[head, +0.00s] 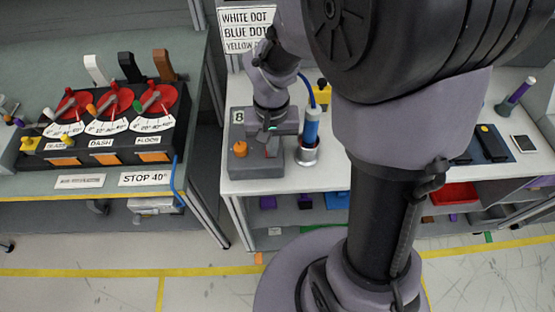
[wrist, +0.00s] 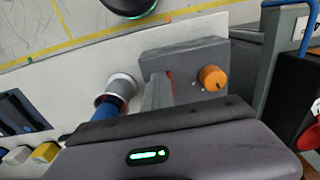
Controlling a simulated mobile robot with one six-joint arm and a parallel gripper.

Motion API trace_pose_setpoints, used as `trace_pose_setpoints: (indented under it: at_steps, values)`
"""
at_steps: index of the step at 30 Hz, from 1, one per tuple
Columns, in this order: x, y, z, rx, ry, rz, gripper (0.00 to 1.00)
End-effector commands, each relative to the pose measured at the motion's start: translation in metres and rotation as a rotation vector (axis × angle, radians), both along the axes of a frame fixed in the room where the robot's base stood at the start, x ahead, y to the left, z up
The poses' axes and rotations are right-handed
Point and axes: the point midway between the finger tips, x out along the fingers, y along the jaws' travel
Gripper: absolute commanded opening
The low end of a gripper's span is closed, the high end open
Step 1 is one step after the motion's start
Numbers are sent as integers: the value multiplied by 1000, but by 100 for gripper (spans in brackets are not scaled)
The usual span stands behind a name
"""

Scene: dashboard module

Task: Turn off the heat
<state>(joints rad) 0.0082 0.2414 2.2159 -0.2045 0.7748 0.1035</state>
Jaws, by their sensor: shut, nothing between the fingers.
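A grey box (head: 256,165) stands on the white bench, with an orange knob (head: 240,148) and a small display reading "8" (head: 239,115). The knob also shows in the wrist view (wrist: 212,77). A blue cylindrical tool (head: 311,124) with a cable stands upright in a metal holder (head: 306,155) to the right of the box. My gripper (head: 270,135) is shut and empty, low over the box, right of the knob in the head view. In the wrist view my gripper (wrist: 160,85) reaches over the box between tool and knob. Whether it touches the box cannot be told; a red part beside it is mostly hidden.
A gap separates the benches. A text sign (head: 246,30) stands behind the box. My arm hides much of the right bench.

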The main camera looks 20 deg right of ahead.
Motion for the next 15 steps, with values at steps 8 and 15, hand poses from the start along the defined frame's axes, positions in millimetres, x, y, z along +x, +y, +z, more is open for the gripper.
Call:
trace_pose_setpoints:
  at_steps: [8,15]
  values:
    - [-7,-1,-5,2,33,-6,0]
    - [6,-4,-4,1,26,-3,0]
